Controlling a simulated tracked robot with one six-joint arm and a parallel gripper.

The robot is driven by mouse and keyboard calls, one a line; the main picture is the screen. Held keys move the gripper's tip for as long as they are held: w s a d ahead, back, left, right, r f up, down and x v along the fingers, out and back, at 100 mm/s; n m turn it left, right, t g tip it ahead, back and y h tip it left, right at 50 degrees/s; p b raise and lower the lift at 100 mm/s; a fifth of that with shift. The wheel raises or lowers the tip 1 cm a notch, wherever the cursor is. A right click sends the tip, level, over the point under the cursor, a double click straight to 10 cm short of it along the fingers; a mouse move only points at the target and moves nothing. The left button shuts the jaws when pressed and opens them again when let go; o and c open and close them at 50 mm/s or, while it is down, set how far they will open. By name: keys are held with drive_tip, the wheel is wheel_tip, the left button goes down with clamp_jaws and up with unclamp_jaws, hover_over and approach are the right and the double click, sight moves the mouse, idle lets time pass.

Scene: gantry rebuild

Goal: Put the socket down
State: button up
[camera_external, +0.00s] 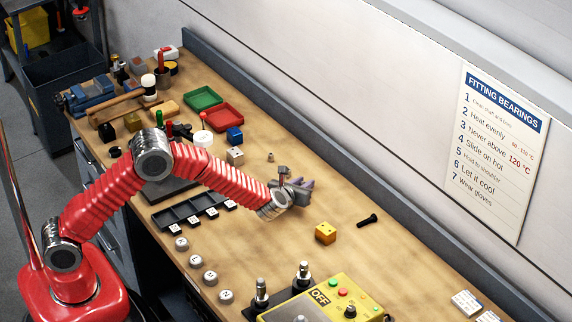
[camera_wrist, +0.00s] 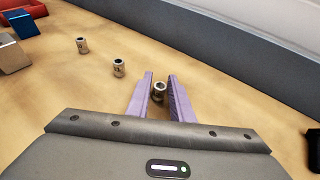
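My gripper (camera_wrist: 160,76) shows in the wrist view as two purple fingers. A small metal socket (camera_wrist: 159,92) stands between them, close to both. I cannot tell whether the fingers press on it or stand just clear of it. It looks upright and level with the row of other sockets, but its contact with the bench is hidden. In the external view my gripper (camera_external: 300,185) is low over the middle of the bench, and the socket cannot be made out there.
Two sockets, a nearer one (camera_wrist: 119,67) and a farther one (camera_wrist: 82,45), stand on the bench to the left. A yellow block (camera_external: 325,233) and a black bolt (camera_external: 368,220) lie to the right. A black tray (camera_external: 165,218) is left of my gripper. The back wall borders the bench.

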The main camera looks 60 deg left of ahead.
drive_tip(key=shift+o, duration=1.2)
drive_tip(key=shift+s+d+r, duration=0.25)
drive_tip(key=shift+s+r, duration=0.1)
drive_tip(key=v, duration=1.1)
drive_tip(key=shift+s, duration=0.1)
